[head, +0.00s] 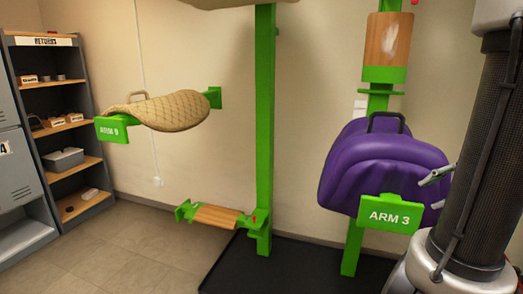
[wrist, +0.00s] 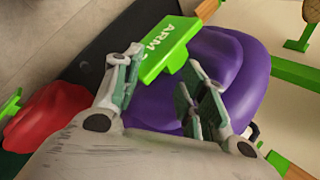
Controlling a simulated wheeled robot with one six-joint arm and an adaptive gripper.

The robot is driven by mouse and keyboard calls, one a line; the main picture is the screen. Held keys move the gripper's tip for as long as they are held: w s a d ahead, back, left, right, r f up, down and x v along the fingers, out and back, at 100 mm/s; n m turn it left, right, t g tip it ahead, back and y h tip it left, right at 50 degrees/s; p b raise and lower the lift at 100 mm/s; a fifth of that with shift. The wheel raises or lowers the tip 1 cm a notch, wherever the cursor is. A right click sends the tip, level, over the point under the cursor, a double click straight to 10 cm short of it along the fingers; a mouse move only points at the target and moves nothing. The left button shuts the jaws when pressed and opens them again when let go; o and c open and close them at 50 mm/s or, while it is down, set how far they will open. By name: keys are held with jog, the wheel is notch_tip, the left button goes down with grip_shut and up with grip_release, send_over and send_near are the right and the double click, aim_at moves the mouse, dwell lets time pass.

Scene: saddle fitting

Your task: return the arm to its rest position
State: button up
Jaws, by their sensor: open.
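My gripper (wrist: 160,78) is open in the wrist view, with its two fingers spread and nothing held between them. The purple saddle (wrist: 222,62) and its green ARM 3 sign (wrist: 165,48) lie beyond the fingers. In the head view the purple saddle (head: 385,160) sits on its arm behind the ARM 3 sign (head: 390,215). A finger of my gripper (head: 436,176) shows at the saddle's right edge, beside my dark arm column. The pictures do not show whether it touches the saddle. Most of my arm is out of view.
A tan quilted saddle (head: 165,108) rests on the ARM 9 bracket. Below it is an empty wooden-topped arm (head: 215,215). Green posts (head: 265,150) stand on a black mat (head: 245,272). A returns shelf (head: 70,165) is at left. A red object (wrist: 48,112) shows in the wrist view.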

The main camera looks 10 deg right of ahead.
jog(key=s+a+r+n+g+h, duration=0.1)
jog(key=a+r+n, duration=0.1)
jog(key=a+n, duration=0.6)
jog(key=s+a+r+n+g+h, duration=0.1)
jog(key=a+r+n+h, duration=0.1)
jog(key=a+n, duration=0.6)
jog(key=shift+s+a+r+g, duration=0.3)
jog(key=shift+r+g, duration=0.1)
jog(key=shift+r, duration=0.1)
